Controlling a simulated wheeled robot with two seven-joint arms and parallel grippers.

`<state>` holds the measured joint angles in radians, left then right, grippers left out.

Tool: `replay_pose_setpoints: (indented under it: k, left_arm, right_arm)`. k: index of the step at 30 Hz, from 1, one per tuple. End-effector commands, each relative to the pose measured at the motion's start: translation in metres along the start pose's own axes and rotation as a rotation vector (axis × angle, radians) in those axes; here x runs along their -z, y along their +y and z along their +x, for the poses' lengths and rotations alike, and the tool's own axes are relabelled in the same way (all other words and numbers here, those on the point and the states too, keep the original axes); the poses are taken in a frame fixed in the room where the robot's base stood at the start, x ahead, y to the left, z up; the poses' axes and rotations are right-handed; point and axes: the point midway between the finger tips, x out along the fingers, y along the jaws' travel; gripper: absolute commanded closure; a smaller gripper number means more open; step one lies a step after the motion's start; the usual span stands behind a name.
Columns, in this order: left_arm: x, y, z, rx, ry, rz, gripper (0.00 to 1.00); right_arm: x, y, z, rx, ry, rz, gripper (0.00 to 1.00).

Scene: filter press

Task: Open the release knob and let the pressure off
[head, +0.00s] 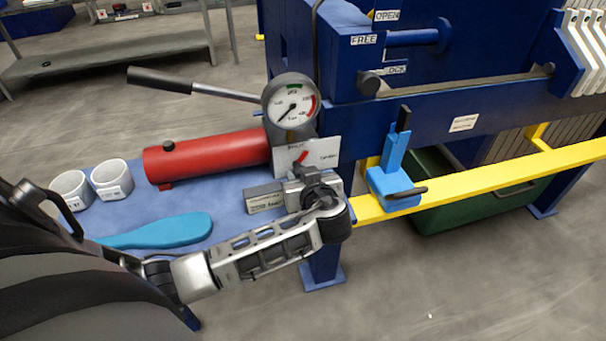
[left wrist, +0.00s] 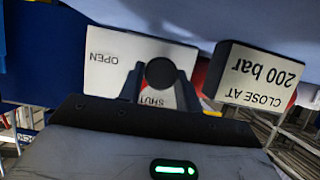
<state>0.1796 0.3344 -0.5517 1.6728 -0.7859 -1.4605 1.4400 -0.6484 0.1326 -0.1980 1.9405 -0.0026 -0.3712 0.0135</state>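The release knob's white plate (head: 322,152) stands at the end of a red cylinder (head: 205,155), below the pressure gauge (head: 290,102). A red pointer (head: 301,158) shows on it. In the left wrist view the plate (left wrist: 108,62) appears upside down, reading OPEN and SHUT. A round black knob (left wrist: 160,73) stands in front of it. My left gripper (head: 308,180) is at the plate, its dark fingers on either side of the knob. I cannot tell whether they press on it. The gauge needle points to the lower left. My right gripper is out of view.
A block reading "CLOSE AT 200 bar" (left wrist: 258,78) is beside the knob. A pump handle (head: 160,79) reaches left from behind the gauge. Two white cups (head: 112,180) and a blue flat piece (head: 160,232) lie on the bench. A yellow rail (head: 480,182) runs right.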

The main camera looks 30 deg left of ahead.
Motion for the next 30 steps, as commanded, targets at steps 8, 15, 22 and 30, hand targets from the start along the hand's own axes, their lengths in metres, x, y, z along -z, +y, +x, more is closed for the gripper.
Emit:
replay_pose_setpoints:
  k: [8, 15, 22, 30]
  left_arm:
    - [-0.0002, -0.0003, -0.0003, 0.005, 0.0, 0.005, 0.89]
    - [-0.0004, 0.0005, -0.0003, 0.034, -0.002, 0.069, 0.89]
    - [-0.0007, 0.0025, -0.0002, 0.098, -0.003, 0.223, 0.89]
    - [-0.0011, 0.0048, 0.0001, 0.195, -0.003, 0.459, 0.89]
  right_arm:
    - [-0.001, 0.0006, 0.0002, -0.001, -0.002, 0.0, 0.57]
    - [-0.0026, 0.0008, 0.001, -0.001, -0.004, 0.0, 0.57]
    - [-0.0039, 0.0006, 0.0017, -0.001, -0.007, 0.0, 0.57]
    - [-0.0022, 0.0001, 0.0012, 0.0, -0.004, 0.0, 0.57]
